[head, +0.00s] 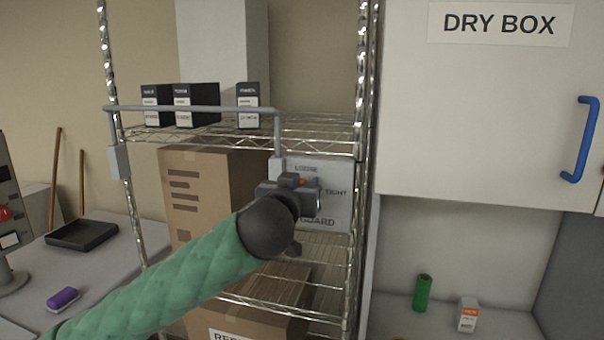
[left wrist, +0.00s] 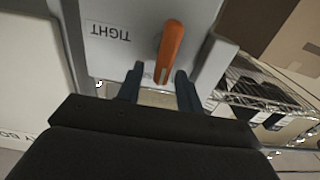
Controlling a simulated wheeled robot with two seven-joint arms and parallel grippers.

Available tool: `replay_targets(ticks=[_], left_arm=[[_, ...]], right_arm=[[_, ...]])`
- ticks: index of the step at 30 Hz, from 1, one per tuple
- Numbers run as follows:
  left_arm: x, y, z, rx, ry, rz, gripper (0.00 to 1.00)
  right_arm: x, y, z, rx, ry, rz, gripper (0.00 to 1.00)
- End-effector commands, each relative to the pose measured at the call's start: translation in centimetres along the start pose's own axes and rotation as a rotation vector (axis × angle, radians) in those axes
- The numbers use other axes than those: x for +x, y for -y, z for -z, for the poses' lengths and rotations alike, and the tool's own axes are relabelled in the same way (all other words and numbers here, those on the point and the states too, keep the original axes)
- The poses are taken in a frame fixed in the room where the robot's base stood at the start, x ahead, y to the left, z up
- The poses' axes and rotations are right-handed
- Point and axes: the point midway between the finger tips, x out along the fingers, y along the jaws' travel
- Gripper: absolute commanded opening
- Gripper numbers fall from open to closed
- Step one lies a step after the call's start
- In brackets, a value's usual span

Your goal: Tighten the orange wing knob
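The orange wing knob (left wrist: 170,48) sits on a light grey panel (left wrist: 105,62) marked TIGHT, which reads upside down in the left wrist view. In the head view the panel (head: 335,178) carries LOOSE at its top and TIGHT at its right, and only a bit of orange shows past my gripper. My left gripper (left wrist: 160,88) is open in front of the knob. Its two dark fingers stand apart, with the knob's near end at the gap between their tips. I see no clear contact. The knob's base is partly hidden in the head view. My right gripper is not in view.
A wire rack (head: 210,133) holds black boxes (head: 195,104) and cardboard boxes (head: 215,195). A grey rail (head: 190,109) runs along its front. A white DRY BOX cabinet (head: 480,110) with a blue handle (head: 580,140) stands at the right. A purple object (head: 63,299) lies on the left table.

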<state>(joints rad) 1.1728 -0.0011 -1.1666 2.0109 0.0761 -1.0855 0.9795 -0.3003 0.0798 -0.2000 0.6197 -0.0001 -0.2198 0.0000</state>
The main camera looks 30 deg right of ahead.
Motion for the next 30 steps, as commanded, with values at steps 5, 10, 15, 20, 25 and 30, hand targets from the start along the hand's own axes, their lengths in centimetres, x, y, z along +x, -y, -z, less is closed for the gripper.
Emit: replay_targets(ticks=[5, 10, 15, 20, 25, 30], left_arm=[[0.96, 0.00, -0.03, 0.001, 0.001, 0.001, 0.36], [1.08, -0.01, -0.13, 0.001, 0.000, 0.000, 0.36], [1.06, 0.00, -0.11, 0.001, 0.000, 0.000, 0.27], [1.06, 0.00, -0.11, 0.001, 0.000, 0.000, 0.00], [1.05, -0.01, -0.15, 0.003, 0.000, 0.000, 0.00], [1.05, -0.13, -0.34, 0.034, 0.000, 0.000, 0.00]], right_arm=[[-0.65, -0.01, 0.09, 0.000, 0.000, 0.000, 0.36], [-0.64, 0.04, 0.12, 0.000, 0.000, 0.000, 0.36], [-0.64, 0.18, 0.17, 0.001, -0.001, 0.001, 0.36], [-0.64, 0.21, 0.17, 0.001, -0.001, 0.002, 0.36], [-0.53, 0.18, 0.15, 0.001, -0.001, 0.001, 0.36], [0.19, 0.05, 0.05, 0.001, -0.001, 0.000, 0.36]])
